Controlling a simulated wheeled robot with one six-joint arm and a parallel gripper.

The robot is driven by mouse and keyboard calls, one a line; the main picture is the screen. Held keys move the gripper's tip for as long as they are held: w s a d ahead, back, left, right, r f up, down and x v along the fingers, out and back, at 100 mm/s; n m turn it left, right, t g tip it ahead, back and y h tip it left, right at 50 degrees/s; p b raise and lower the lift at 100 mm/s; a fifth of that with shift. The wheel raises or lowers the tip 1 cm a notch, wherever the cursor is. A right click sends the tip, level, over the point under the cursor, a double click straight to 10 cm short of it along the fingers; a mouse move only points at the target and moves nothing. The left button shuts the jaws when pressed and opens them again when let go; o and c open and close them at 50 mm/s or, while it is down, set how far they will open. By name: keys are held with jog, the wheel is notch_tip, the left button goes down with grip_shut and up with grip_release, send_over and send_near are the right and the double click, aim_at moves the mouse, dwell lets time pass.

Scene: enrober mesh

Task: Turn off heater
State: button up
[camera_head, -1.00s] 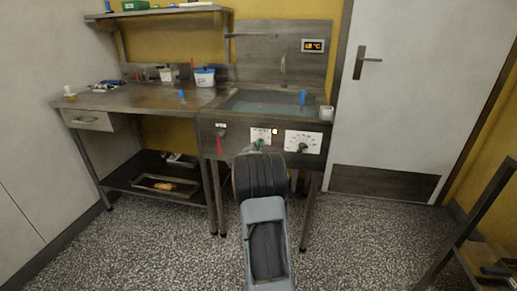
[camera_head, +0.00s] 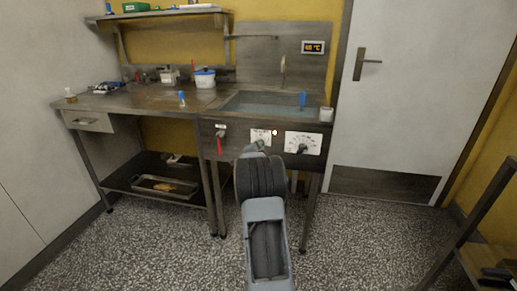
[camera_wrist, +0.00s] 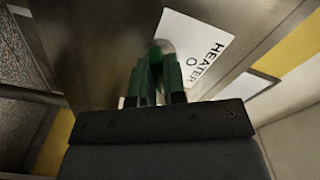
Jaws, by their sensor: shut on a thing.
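The heater switch's white label (camera_wrist: 203,48), printed "HEATER" and "O", shows in the wrist view and appears turned. In the head view the label (camera_head: 261,134) is on the sink unit's front panel. My gripper (camera_wrist: 158,58) has green fingers closed at the heater knob (camera_wrist: 163,45), of which only a pale rounded edge shows. In the head view my gripper (camera_head: 257,145) reaches the panel just below the label and hides the knob. A small lamp (camera_head: 275,132) beside the label looks whitish.
A dial (camera_head: 302,147) on a white scale is to the right, and a red-handled lever (camera_head: 220,139) to the left. The basin (camera_head: 268,103) lies above, with a temperature display (camera_head: 313,47) on the backsplash. Open floor lies in front.

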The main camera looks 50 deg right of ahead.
grip_shut()
jog(key=n+p, duration=0.2)
jog(key=n, duration=0.9)
jog(key=shift+d+r+n, duration=0.1)
jog(key=shift+r+n, duration=0.05)
jog(key=shift+n, duration=0.15)
jog(key=shift+s+n, duration=0.1)
jog(key=shift+n, duration=0.2)
dwell(0.3)
jog(key=o, duration=0.7)
grip_release()
jog(key=shift+c, duration=0.2)
jog(key=shift+d, duration=0.1)
